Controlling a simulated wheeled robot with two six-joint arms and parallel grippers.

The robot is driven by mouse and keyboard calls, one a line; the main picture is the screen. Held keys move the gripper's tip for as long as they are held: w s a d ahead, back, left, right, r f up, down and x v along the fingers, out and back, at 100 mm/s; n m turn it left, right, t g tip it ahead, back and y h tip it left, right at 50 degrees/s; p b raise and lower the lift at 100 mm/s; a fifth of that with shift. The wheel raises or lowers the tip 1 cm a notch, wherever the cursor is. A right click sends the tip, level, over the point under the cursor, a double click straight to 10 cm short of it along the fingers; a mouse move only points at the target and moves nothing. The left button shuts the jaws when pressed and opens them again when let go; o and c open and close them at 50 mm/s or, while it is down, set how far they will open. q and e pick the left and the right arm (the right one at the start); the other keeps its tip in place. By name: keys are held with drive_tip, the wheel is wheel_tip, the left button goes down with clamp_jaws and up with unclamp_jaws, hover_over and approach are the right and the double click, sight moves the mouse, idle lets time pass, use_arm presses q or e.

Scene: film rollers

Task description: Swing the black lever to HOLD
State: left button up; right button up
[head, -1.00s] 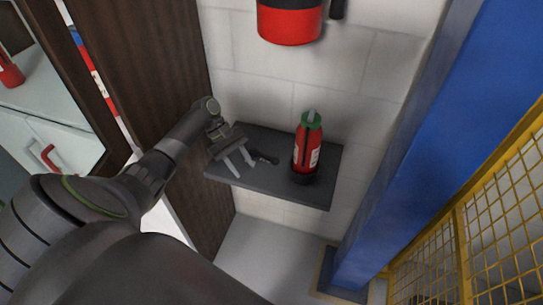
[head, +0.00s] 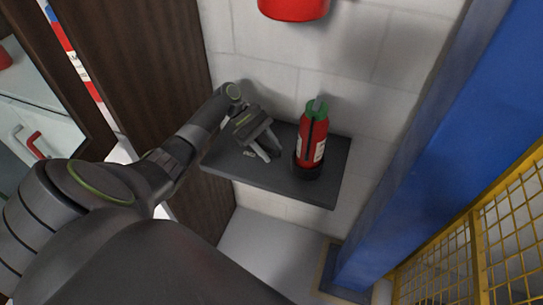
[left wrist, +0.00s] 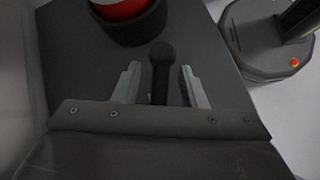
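The black lever (left wrist: 161,72), with a rounded knob, stands up between the two fingers of my left gripper (left wrist: 160,84) in the left wrist view. A gap shows on each side of the lever, so the gripper is open around it. In the head view my left gripper (head: 270,153) is low over the dark shelf (head: 300,190), left of the fire extinguisher; it hides the lever there. A small pale marking (head: 249,154) lies on the shelf left of the fingers, too small to read. My right gripper is not in view.
A red fire extinguisher (head: 313,140) with a green top stands in a black holder (head: 306,171) on the shelf, close right of my gripper. A white block wall is behind, a brown panel (head: 140,80) left, a blue column (head: 430,150) right.

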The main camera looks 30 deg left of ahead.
use_arm(q)
drive_tip(key=shift+d+f, duration=0.4)
drive_tip(key=shift+d, duration=0.05)
clamp_jaws()
